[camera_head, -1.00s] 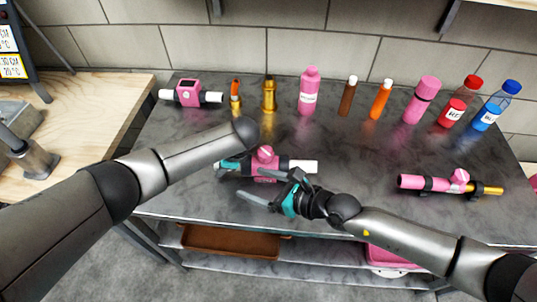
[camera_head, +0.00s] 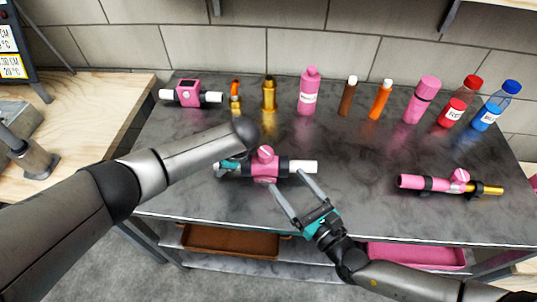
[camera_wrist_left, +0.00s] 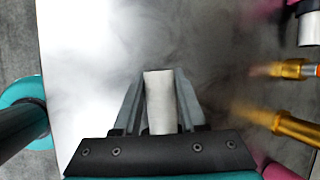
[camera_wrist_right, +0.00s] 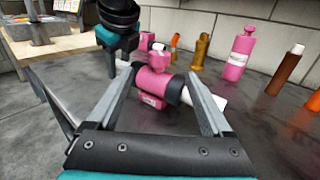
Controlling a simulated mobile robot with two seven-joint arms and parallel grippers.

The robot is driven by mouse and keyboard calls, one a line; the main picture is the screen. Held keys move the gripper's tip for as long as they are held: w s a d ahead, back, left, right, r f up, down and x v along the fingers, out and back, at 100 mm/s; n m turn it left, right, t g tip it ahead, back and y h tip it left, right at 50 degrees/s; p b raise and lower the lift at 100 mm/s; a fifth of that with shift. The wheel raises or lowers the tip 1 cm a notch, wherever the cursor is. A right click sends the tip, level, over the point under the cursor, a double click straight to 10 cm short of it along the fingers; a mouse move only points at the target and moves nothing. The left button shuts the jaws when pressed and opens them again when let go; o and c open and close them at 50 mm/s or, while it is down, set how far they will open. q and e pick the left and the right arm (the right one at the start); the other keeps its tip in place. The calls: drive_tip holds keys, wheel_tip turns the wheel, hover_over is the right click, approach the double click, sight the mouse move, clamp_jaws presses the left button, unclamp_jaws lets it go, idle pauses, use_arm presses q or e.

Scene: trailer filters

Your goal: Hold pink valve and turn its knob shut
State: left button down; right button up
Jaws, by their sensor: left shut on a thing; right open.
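The pink valve (camera_head: 265,169) lies on the grey table in front of me, with black collars, a white pipe end on its right and a pink knob (camera_head: 265,153) on top. My left gripper (camera_wrist_left: 160,100) is shut on the valve's left white pipe end (camera_wrist_left: 160,102); in the head view my arm partly hides it. My right gripper (camera_head: 296,181) is open and empty, just in front of the valve's right half. In the right wrist view the valve body (camera_wrist_right: 155,84) shows beyond and between the open fingers, with the knob (camera_wrist_right: 158,50) above it.
Another pink valve (camera_head: 438,183) with a gold pipe lies at the right. A pink meter (camera_head: 189,94), gold fittings (camera_head: 269,93), a pink bottle (camera_head: 309,92) and several other bottles line the back. A brown tray (camera_head: 230,240) sits on the shelf below.

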sight(270, 158)
drive_tip(key=x, duration=1)
drive_tip(key=shift+r, duration=0.1)
clamp_jaws()
idle(0.4)
